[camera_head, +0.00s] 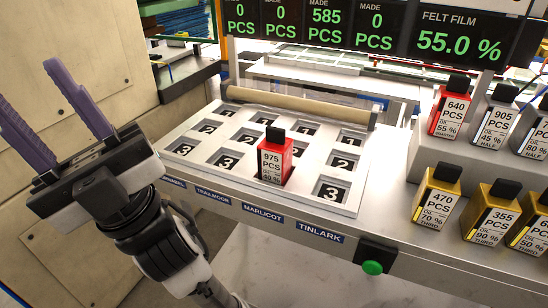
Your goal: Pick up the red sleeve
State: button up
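A red sleeve (284,163) with a black cap and a white label reading 975 PCS stands upright in a slot of the white numbered tray (219,175). A second red sleeve (441,124), labelled 640 PCS, 55 %, stands at the left end of the upper step of the rack on the right. My gripper (28,88) is at the far left, with its two purple fingers pointing up and left. The fingers are apart with nothing between them. It is well clear of both red sleeves.
A beige roller (297,103) spans the tray's back. A green button (373,267) sits on the front edge. Lit counters (459,41) hang behind.

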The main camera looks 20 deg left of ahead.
aim_at(275, 152)
jog(key=i+l+u, duration=0.1)
jog(key=l+u, duration=0.55)
jog(key=l, duration=0.25)
jog(key=i, duration=0.55)
